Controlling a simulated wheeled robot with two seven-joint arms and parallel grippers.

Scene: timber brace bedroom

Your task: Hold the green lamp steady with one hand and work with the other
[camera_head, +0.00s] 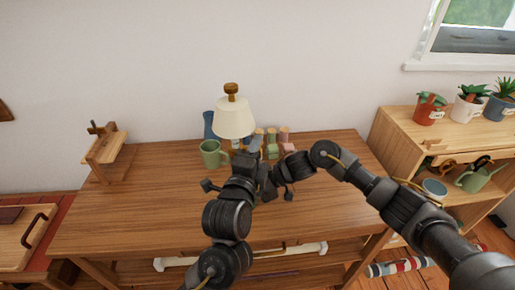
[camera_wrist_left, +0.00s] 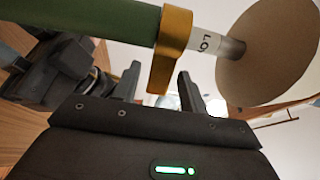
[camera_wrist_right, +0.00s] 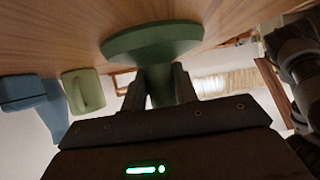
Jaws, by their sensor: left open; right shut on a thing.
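The green lamp stands on the wooden table; in the head view its cream shade (camera_head: 234,118) and wooden knob show, while my arms hide most of its body. The left wrist view shows its green stem (camera_wrist_left: 85,14), a golden-brown collar (camera_wrist_left: 172,50), a white lettered neck and the shade's underside (camera_wrist_left: 268,50). My left gripper (camera_head: 247,153) is open, its fingers close to the collar; I cannot tell if they touch it. My right gripper (camera_head: 268,182) is shut on the stem near the round green base (camera_wrist_right: 150,40), low by the tabletop.
A green mug (camera_head: 210,155) and a blue object (camera_head: 209,124) stand left of the lamp; several small coloured pieces (camera_head: 271,142) stand behind my grippers. A wooden stand (camera_head: 105,148) is on the left. A shelf with potted plants (camera_head: 430,109) is right.

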